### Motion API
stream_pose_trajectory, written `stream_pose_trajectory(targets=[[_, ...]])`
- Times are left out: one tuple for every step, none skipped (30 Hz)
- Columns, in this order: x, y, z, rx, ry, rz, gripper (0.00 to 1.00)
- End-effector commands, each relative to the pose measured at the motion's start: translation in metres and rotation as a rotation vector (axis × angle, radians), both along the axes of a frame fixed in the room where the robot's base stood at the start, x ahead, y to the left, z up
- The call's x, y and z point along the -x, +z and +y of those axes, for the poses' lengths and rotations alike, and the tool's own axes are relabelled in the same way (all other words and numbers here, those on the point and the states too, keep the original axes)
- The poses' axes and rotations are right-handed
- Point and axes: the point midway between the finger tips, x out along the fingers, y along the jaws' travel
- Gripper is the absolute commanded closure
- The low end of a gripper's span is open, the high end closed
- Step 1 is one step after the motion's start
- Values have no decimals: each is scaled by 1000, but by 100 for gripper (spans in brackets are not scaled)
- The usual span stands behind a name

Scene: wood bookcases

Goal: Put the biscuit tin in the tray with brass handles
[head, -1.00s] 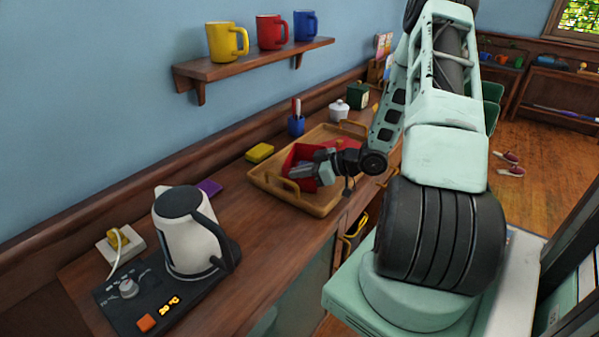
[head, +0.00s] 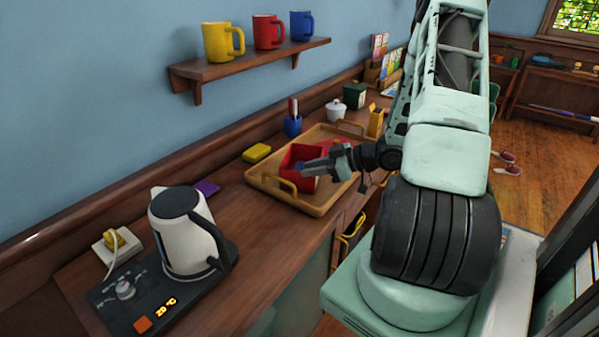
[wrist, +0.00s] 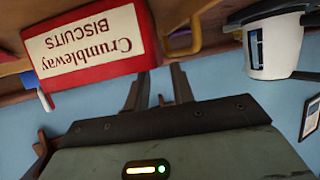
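The red biscuit tin (head: 293,158) stands inside the wooden tray (head: 311,208) on the counter. Its cream label reads "Crumbleway Biscuits" upside down in the wrist view (wrist: 92,42). The tray has yellowish handles (head: 288,186); one also shows in the wrist view (wrist: 186,42). My gripper (head: 309,167) is at the tin's right side in the head view and partly covers it. In the wrist view its two fingers (wrist: 158,74) are apart with nothing between them, and the tin lies beyond and left of them. Whether a finger touches the tin is unclear.
A red patch (head: 343,144) shows behind my gripper in the tray; I cannot tell what it is. A white kettle (head: 182,235) stands front left. A yellow sponge (head: 256,152), blue pen cup (head: 293,126) and white pot (head: 336,110) line the wall side. A mug shelf (head: 250,66) hangs above.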

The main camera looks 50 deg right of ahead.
Motion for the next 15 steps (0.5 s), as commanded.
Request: stream_pose_trajectory(targets=[[10, 4, -6, 2, -5, 0, 76], [15, 7, -8, 3, -3, -1, 76], [21, 10, -12, 4, -4, 0, 76], [26, 12, -14, 2, -2, 0, 76], [31, 14, -17, 3, -3, 0, 76], [37, 17, -19, 3, -2, 1, 76], [40, 19, -21, 2, -2, 0, 76], [44, 20, -23, 2, -1, -1, 76], [48, 22, -25, 1, -2, 1, 76], [50, 23, -26, 1, -2, 1, 76], [52, 24, -27, 2, -1, 0, 76], [55, 25, -28, 1, -1, -1, 76], [56, 26, -29, 1, -1, -1, 76], [57, 26, -29, 0, -1, 0, 76], [58, 27, -29, 0, 0, 0, 76]])
